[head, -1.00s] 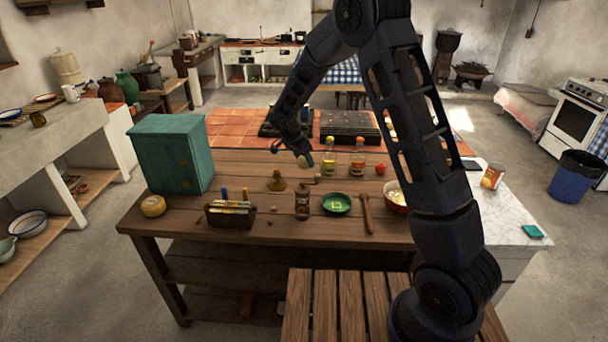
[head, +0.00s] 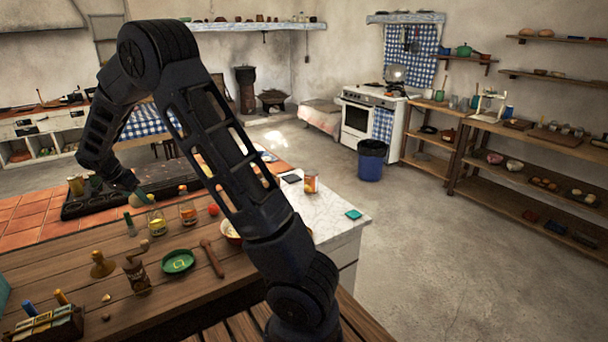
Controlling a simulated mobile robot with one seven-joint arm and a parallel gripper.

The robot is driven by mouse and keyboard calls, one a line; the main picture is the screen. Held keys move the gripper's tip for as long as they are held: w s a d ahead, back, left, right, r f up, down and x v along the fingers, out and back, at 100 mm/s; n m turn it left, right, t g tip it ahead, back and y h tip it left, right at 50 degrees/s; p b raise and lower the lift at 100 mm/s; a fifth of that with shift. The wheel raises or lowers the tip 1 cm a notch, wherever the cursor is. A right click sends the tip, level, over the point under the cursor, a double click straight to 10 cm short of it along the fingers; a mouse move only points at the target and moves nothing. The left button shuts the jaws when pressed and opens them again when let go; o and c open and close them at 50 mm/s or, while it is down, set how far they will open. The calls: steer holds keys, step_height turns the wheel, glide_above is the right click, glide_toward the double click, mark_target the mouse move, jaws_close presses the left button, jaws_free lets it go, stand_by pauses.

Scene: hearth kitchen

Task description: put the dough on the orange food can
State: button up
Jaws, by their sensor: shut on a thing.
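My gripper (head: 141,196) is shut on a small pale lump, the dough (head: 135,201), and holds it above the wooden table, left of the glass bottles. The jaws are small and dark here, so the exact grip is hard to see.
Bottles (head: 157,222), a green plate (head: 178,262), a wooden pin (head: 212,259) and a brown grinder (head: 136,275) stand on the table. A bowl (head: 232,233) is partly behind my arm. A dark flat item (head: 292,178) and a teal item (head: 353,214) lie near the can.

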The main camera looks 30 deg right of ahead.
steer(key=w+d+m, duration=0.1)
steer(key=w+d, duration=0.2)
steer(key=d, duration=0.2)
steer(key=w+d+r+m+g, duration=0.1)
steer(key=w+d, duration=0.2)
steer(key=d, duration=0.3)
steer(key=w+d+r+m, duration=0.1)
steer(key=w+d, duration=0.1)
steer(key=d, duration=0.4)
steer(key=shift+w+d+r+m+h, duration=0.1)
steer(key=shift+w+r+m+h, duration=0.05)
steer(key=shift+w+m+h, duration=0.2)
steer(key=w+d+r+m+g, duration=0.1)
steer(key=w+d+m, duration=0.1)
steer(key=d, duration=0.9)
steer(key=w+d+r+m+g, duration=0.1)
steer(key=w+d+r+m, duration=0.1)
steer(key=d, duration=0.8)
step_height(320, 180, up, 5)
steer(key=m+g+y, duration=0.2)
steer(key=m, duration=0.4)
glide_above(314, 172)
steer(key=w+a, duration=0.1)
step_height(314, 172, down, 20)
steer(key=shift+w+a+r, duration=0.1)
steer(key=shift+r, duration=0.1)
steer(key=shift+f, duration=0.1)
steer(key=o, duration=0.6)
steer(key=shift+o, duration=0.8)
